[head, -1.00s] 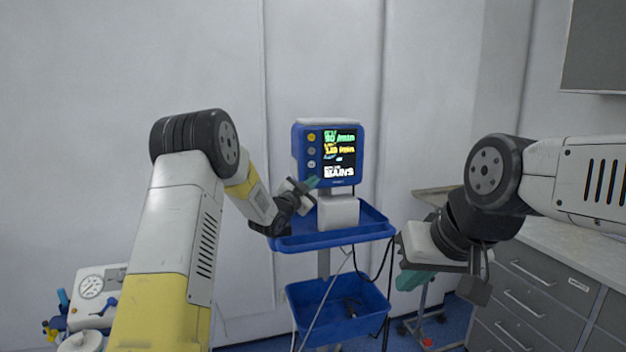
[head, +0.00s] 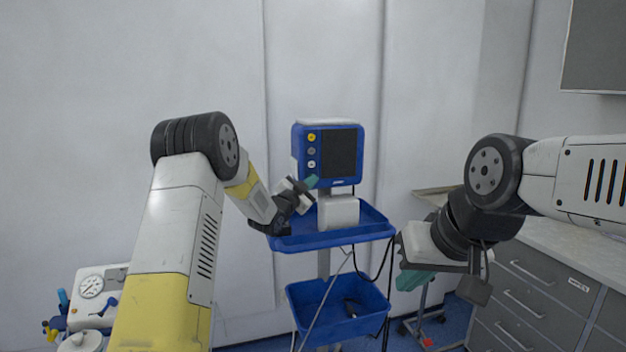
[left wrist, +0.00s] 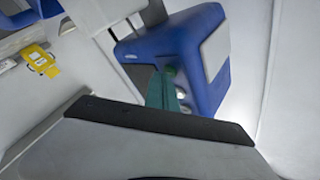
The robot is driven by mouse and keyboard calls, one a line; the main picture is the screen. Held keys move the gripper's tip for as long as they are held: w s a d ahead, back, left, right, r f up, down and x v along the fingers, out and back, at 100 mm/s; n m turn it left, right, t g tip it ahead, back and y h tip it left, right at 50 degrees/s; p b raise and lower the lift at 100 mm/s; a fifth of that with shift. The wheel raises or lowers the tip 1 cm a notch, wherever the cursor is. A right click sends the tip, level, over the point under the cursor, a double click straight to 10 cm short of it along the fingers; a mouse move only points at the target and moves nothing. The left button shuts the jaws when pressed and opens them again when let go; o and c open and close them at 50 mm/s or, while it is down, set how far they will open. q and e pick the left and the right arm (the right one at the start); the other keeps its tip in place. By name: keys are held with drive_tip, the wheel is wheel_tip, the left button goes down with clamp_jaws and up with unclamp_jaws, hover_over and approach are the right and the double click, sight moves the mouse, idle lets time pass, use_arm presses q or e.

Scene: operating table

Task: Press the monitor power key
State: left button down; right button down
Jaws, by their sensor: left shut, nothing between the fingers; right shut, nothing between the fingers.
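The blue monitor (head: 328,182) stands on a blue trolley in the middle of the head view. Its screen (head: 342,153) is dark. A column of round keys lies left of the screen: a yellow one (head: 311,137) at the top, a grey one and a whitish one below. My left gripper (head: 312,182) is shut and empty, its green tips just below the keys. In the left wrist view the green fingertips (left wrist: 163,92) overlap the monitor's front (left wrist: 150,48); contact cannot be told. My right gripper (head: 414,279) is shut and empty, low at the right, away from the monitor.
The trolley has an upper tray (head: 330,239) and a lower basket (head: 338,312), with cables hanging beside them. Grey drawers (head: 540,290) stand at the right. A white device with a gauge (head: 92,286) is at the lower left.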

use_arm(q)
drive_tip(key=shift+s+d, duration=0.15)
drive_tip(key=shift+s, duration=0.35)
drive_tip(key=s+d, duration=0.2)
drive_tip(key=s, duration=0.3)
drive_tip(key=shift+s, duration=0.35)
